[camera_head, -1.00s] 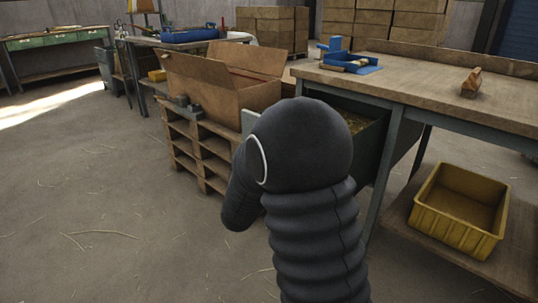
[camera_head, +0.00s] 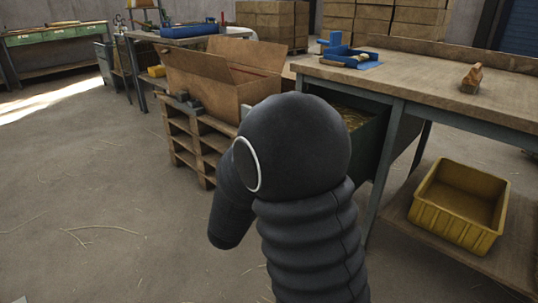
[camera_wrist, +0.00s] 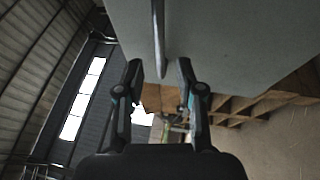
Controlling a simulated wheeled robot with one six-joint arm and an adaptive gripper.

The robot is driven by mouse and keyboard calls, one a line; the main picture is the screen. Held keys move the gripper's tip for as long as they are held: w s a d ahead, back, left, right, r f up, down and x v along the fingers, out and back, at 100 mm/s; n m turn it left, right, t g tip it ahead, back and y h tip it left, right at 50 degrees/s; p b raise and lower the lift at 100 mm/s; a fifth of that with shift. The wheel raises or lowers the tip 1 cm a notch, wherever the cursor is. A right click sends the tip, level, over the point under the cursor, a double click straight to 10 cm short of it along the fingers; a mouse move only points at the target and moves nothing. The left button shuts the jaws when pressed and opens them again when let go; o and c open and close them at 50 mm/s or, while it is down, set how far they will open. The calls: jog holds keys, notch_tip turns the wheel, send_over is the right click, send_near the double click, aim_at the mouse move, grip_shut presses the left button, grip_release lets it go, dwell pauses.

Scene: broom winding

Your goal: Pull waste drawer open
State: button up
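The waste drawer (camera_head: 370,143) is a dark box under the workbench (camera_head: 430,88), pulled out some way, with straw-like waste in it. In the head view my arm hides most of its front. In the wrist view a pale grey panel (camera_wrist: 235,50), which looks like the drawer front, fills the top. A thin metal handle bar (camera_wrist: 158,35) runs along it. My gripper (camera_wrist: 159,68) has its two fingers apart, one on each side of the bar's lower end, with gaps visible on both sides. My gripper is hidden in the head view.
A yellow bin (camera_head: 452,216) stands on the bench's lower shelf. A blue tool (camera_head: 348,55) and a wooden block (camera_head: 471,80) lie on the bench top. An open cardboard box (camera_head: 215,90) sits on wooden pallets (camera_head: 193,138) to the left.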

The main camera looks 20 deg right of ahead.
jog(key=v, duration=0.6)
jog(key=shift+d, duration=0.1)
dwell(0.3)
